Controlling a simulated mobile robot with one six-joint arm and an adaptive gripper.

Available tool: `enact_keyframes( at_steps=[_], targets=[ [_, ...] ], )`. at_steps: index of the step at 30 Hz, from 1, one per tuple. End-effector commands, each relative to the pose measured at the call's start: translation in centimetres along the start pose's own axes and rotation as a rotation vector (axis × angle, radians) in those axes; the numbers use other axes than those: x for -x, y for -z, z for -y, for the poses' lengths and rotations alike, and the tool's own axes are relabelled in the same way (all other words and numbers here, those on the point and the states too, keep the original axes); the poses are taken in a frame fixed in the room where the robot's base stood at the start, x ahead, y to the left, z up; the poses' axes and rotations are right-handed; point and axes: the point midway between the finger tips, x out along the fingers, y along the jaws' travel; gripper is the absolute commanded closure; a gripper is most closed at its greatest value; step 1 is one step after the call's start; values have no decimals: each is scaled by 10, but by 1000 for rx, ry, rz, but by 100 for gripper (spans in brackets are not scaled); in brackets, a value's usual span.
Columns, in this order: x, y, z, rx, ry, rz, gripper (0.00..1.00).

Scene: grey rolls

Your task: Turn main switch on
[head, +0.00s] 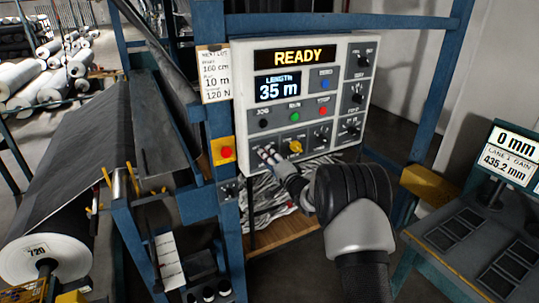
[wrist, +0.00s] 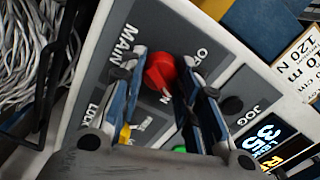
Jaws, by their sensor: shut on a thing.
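The main switch is a red knob (wrist: 160,70) on a dark plate marked MAIN, on the grey control panel (head: 350,75). My gripper (wrist: 165,76) has one finger on each side of the knob and is shut on it. In the head view my gripper (head: 270,156) is at the panel's lower left and hides the knob. Lettering beside the knob is partly covered by the fingers, and I cannot tell the knob's exact angle. The panel's top display (head: 303,57) is lit and reads READY. The length screen (head: 277,87) reads 35 m.
A yellow knob (head: 295,146) sits just right of my gripper, with green (head: 294,116) and red (head: 323,111) buttons above. A red emergency button (head: 226,152) is on the blue post at left. Grey strands (head: 262,190) lie below the panel.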

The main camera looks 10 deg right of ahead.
Motion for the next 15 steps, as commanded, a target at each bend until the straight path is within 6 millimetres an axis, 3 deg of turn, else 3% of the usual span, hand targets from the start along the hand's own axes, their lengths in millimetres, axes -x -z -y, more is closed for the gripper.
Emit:
enact_keyframes(
  at_steps=[15],
  targets=[
    [0,0,0,-302,-1,0,93]
  ],
)
